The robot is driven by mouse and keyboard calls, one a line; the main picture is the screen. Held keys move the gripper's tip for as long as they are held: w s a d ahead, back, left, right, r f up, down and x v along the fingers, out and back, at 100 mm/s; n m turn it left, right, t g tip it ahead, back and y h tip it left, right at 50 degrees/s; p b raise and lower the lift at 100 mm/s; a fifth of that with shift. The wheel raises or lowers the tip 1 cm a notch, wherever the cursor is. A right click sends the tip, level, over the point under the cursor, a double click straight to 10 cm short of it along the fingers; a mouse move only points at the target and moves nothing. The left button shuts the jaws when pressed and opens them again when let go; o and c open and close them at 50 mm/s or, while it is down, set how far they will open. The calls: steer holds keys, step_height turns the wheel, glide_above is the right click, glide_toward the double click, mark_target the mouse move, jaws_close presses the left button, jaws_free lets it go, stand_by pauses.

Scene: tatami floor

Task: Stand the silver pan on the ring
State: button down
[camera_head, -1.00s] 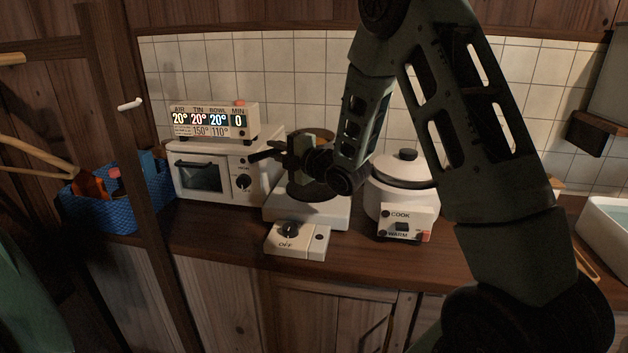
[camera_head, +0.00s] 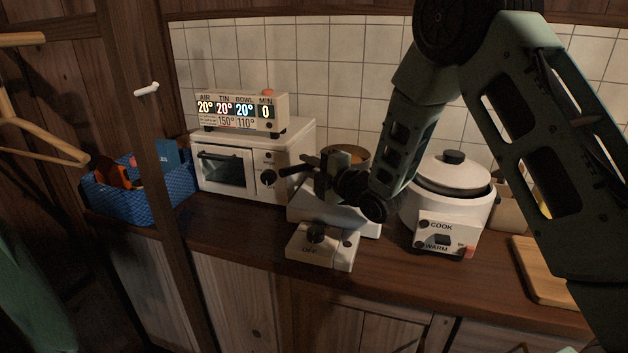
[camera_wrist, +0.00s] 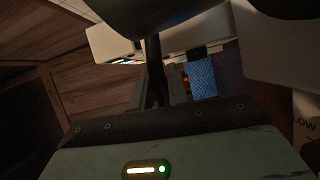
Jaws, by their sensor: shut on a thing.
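The silver pan (camera_head: 349,154) looks dull brownish in this light, with a dark handle (camera_head: 297,170) pointing left. It is over the back of the white hob (camera_head: 362,226), partly hidden behind my gripper (camera_head: 326,178), which is shut on the handle. Something orange-brown shows inside the pan. In the wrist view the pan's dark underside or side (camera_wrist: 160,14) fills the top, and the handle (camera_wrist: 153,68) runs down to my gripper. The ring is hidden by the pan and gripper. I cannot tell whether the pan touches it. The knob box (camera_head: 320,246) in front reads OFF.
A white toaster oven (camera_head: 222,169) with a display box (camera_head: 240,111) stands left of the hob. A white rice cooker (camera_head: 447,205) stands close on the right. A blue basket (camera_head: 125,200) is far left, behind a wooden post (camera_head: 157,180). A wooden board (camera_head: 545,268) lies right.

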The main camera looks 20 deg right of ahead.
steer(key=shift+f, duration=1.85)
steer(key=shift+f, duration=0.15)
steer(key=c, duration=1.4)
jaws_free()
steer(key=shift+o, duration=0.2)
